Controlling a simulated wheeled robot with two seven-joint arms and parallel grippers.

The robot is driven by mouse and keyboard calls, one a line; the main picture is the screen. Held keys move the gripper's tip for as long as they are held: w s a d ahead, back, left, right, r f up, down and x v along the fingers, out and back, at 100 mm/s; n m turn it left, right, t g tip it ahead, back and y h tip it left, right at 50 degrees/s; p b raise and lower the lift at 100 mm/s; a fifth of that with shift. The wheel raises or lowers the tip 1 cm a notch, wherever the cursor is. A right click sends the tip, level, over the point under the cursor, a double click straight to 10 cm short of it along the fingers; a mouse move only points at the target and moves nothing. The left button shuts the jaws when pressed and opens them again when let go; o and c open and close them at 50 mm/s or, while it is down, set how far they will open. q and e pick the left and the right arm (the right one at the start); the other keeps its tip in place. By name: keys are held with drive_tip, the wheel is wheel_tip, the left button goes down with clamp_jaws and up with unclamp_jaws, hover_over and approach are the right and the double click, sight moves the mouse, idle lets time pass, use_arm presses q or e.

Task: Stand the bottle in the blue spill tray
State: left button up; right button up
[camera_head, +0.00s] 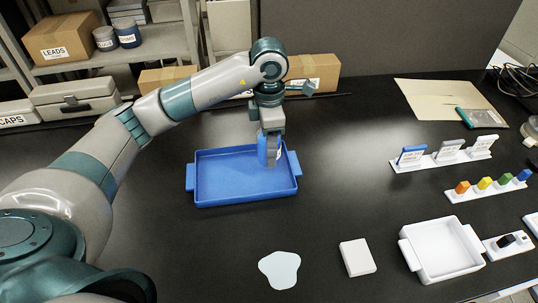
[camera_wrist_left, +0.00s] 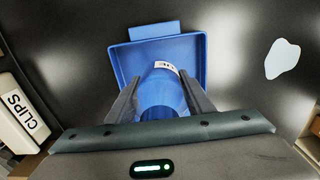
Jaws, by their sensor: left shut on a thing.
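The blue spill tray (camera_head: 225,180) lies on the black bench in the middle of the head view, with a handle tab at each end. My left gripper (camera_head: 271,150) points down over the tray's right part. It is shut on the blue bottle (camera_head: 262,150), which looks upright and carries a white label. In the left wrist view the bottle (camera_wrist_left: 160,85) sits between the two fingers, with the tray (camera_wrist_left: 204,60) beyond it. I cannot tell whether the bottle's base touches the tray floor. My right gripper is not in view.
A pale puddle-shaped patch (camera_head: 280,269), a white block (camera_head: 357,258) and a white tray (camera_head: 440,250) lie in front and right. Racks with coloured pieces (camera_head: 487,188) stand at right. Cardboard boxes (camera_head: 312,72) line the back. The bench left of the puddle is clear.

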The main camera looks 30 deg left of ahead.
use_arm(q)
drive_tip(key=shift+f+p, duration=0.3)
wheel_tip(320, 180, down, 3)
drive_tip(key=shift+r+p, duration=0.1)
drive_tip(key=shift+p, duration=0.6)
drive_tip(key=shift+f, duration=0.2)
drive_tip(key=shift+f, duration=0.1)
drive_tip(key=shift+f+b, duration=0.15)
drive_tip(key=shift+b, duration=0.15)
drive_tip(key=o, duration=1.5)
